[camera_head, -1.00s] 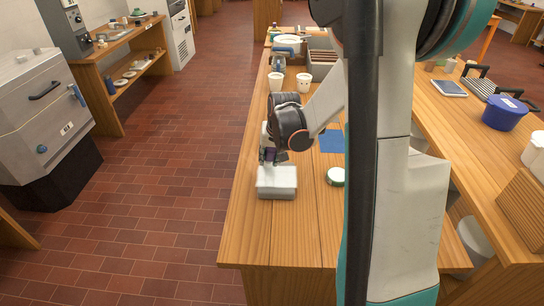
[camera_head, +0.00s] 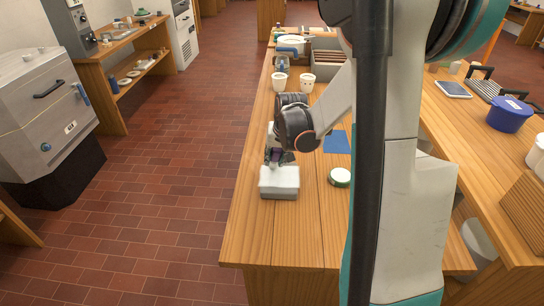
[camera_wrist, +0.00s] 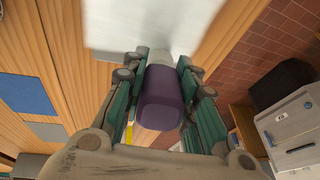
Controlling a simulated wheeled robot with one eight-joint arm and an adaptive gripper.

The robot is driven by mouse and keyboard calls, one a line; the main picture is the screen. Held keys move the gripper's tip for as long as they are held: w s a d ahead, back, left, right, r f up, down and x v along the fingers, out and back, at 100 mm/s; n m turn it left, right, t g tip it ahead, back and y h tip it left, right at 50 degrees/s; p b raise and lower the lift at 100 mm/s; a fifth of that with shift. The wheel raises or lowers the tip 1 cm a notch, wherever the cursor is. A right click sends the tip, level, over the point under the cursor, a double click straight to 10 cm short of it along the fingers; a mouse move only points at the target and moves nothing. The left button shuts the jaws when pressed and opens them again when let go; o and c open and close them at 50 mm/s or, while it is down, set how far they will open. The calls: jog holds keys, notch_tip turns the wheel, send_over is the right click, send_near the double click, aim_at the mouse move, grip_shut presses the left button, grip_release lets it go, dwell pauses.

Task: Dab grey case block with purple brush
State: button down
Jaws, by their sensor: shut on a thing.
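The grey case block (camera_head: 279,183) lies on the wooden table in the head view. Its pale top fills the upper middle of the wrist view (camera_wrist: 155,25). My gripper (camera_head: 278,158) is shut on the purple brush (camera_wrist: 162,98), seen end-on between the fingers in the wrist view. A bit of purple also shows in the head view, just behind the block's far edge.
A green-rimmed round tin (camera_head: 340,177) and a blue square (camera_head: 337,142) lie right of the block.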

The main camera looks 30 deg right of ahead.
dwell(0.4)
jog(key=shift+w+a, duration=0.55)
jog(key=shift+a, duration=0.1)
jog(key=shift+d, duration=0.15)
jog(key=shift+s+d, duration=0.55)
jog(key=shift+s, duration=0.05)
jog(key=shift+r, duration=0.1)
jog(key=shift+r+p, duration=0.5)
jog(key=shift+r, duration=0.1)
jog(key=shift+w, duration=0.1)
